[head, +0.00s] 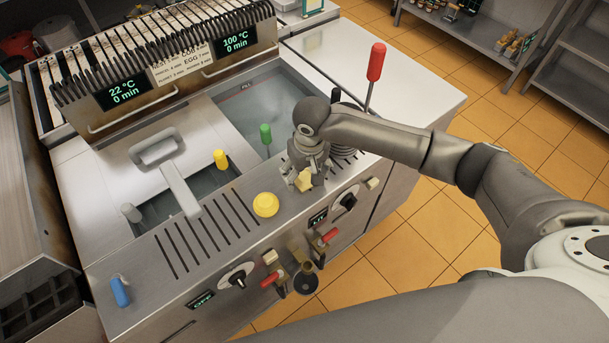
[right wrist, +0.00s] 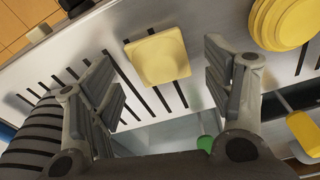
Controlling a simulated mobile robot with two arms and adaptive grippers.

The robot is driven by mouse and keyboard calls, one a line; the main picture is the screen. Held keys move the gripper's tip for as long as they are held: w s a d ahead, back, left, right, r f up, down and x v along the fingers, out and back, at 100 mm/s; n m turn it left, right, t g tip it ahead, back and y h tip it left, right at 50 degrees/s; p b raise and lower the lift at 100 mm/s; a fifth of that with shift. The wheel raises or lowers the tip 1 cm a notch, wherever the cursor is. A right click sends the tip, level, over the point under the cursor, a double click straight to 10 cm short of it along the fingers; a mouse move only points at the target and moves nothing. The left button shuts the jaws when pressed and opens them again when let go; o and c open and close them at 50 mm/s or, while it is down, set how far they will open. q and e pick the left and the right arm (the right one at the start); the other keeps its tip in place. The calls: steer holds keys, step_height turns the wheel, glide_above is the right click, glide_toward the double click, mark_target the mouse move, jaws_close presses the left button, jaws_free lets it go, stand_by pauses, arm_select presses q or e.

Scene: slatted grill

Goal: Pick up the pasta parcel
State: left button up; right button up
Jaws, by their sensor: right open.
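The pasta parcel (right wrist: 158,57) is a small, pale yellow, rounded square lying flat on the slatted steel grill (right wrist: 125,50). In the head view the parcel (head: 303,181) shows partly, just below my right gripper (head: 306,164). In the right wrist view my right gripper (right wrist: 160,88) is open, with one finger on each side of the parcel in the picture. The parcel lies between the fingers in that view, with clear space at both sides and no visible contact. My left gripper is not in view.
A round yellow piece (head: 265,204) sits on the grill left of the parcel. Behind are water basins with yellow (head: 220,159) and green (head: 265,134) handles. A red-handled lever (head: 375,65) stands upright behind my right arm. Knobs and red taps line the front.

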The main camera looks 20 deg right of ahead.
steer(key=shift+w+f, duration=0.15)
steer(key=shift+f, duration=0.95)
steer(key=c, duration=1.1)
steer(key=shift+r, duration=0.2)
steer(key=shift+r+b, duration=0.3)
steer(key=shift+a+r+b, duration=0.2)
steer(key=shift+r+b, duration=0.5)
steer(key=shift+r, duration=0.5)
steer(key=s+a+r+b, duration=0.3)
steer(key=s+a+r, duration=0.4)
steer(key=a+r, duration=0.2)
steer(key=a, duration=0.2)
steer(key=shift+s+a+r, duration=0.2)
steer(key=shift+a+r, duration=0.1)
steer(key=shift+r, duration=0.1)
